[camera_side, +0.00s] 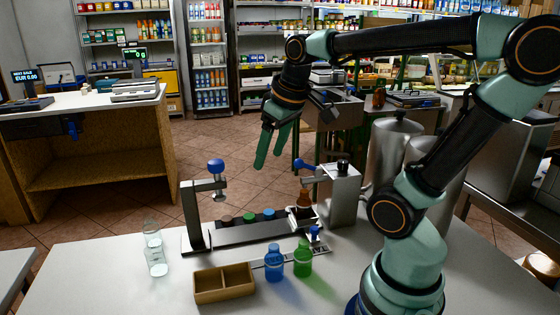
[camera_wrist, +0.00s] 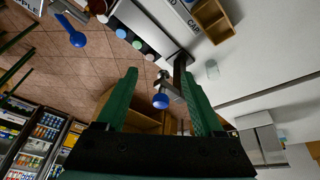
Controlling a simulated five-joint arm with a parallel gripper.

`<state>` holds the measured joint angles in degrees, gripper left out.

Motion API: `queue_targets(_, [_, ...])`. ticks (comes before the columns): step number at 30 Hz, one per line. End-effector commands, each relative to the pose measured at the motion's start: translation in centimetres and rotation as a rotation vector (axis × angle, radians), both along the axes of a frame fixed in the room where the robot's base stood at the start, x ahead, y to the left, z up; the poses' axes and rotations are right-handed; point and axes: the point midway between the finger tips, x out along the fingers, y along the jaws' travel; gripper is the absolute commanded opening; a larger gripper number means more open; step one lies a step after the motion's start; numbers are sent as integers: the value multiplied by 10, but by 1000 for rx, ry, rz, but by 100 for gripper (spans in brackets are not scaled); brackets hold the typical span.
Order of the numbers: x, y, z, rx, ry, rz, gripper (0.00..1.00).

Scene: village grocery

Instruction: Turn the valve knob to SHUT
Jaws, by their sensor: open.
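Several blue knobs are in view and I cannot tell for certain which is the valve knob. A small blue knob (camera_side: 314,231) sits low at the front of the metal filling unit (camera_side: 341,195), and no SHUT marking is readable. A blue-ended lever (camera_side: 304,164) sticks out left from that unit; it also shows in the wrist view (camera_wrist: 77,38). Another blue knob (camera_side: 216,165) tops the upright press at left and shows between my fingers in the wrist view (camera_wrist: 161,101). My gripper (camera_side: 270,160) is open and empty, pointing down above the bench's far side, apart from all knobs.
A brown bottle (camera_side: 303,199) stands by the filling unit. Coloured caps (camera_side: 250,217) sit on the dark rail. A blue bottle (camera_side: 274,262), green bottle (camera_side: 303,260), clear bottle (camera_side: 155,252) and wooden tray (camera_side: 218,293) are in front.

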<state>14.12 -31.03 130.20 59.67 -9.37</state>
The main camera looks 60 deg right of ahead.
Motion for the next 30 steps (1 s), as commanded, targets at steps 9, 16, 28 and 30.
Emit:
queue_targets(9, [-30,-164,22,44,246,-176,69])
queue_targets(16, [-72,-235,23,117,331,-234,69])
queue_targets(28, [-84,-247,-7,137,349,-241,69])
queue_targets(30, [-84,-247,-21,138,349,-241,69])
